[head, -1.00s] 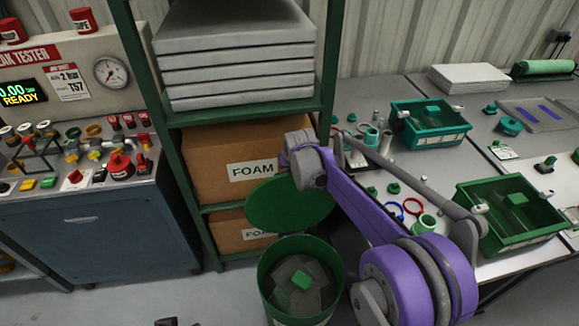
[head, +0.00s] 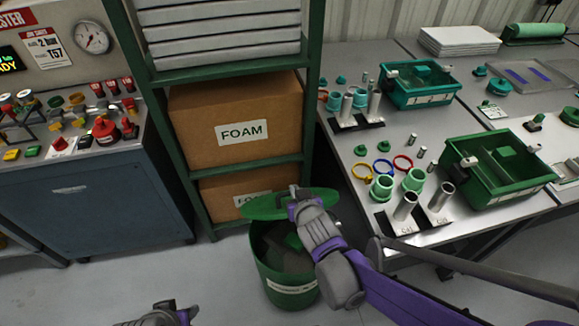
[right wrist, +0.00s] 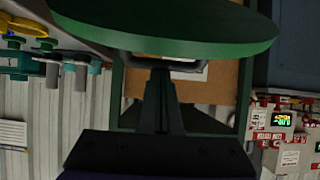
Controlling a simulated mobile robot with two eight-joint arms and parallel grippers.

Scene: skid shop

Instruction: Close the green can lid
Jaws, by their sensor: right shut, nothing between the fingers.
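The green can (head: 262,272) stands on the floor in front of the shelf. Its round green lid (head: 262,208) is tilted over the back of the can, and the can's mouth is still partly open, with dark contents and a green piece showing. My right gripper (head: 294,192) is shut and empty, at the lid's top side in the head view. In the right wrist view the lid (right wrist: 170,28) fills the top, and the fingers (right wrist: 163,75) end close to its rim; I cannot tell whether they touch it. My left gripper (head: 163,306) shows only in part at the bottom edge.
The green shelf with foam boxes (head: 235,110) stands behind the can. A worktable (head: 345,180) with green bins, rings and metal tubes is to the right. A blue tester cabinet (head: 85,215) is to the left. Floor between cabinet and can is clear.

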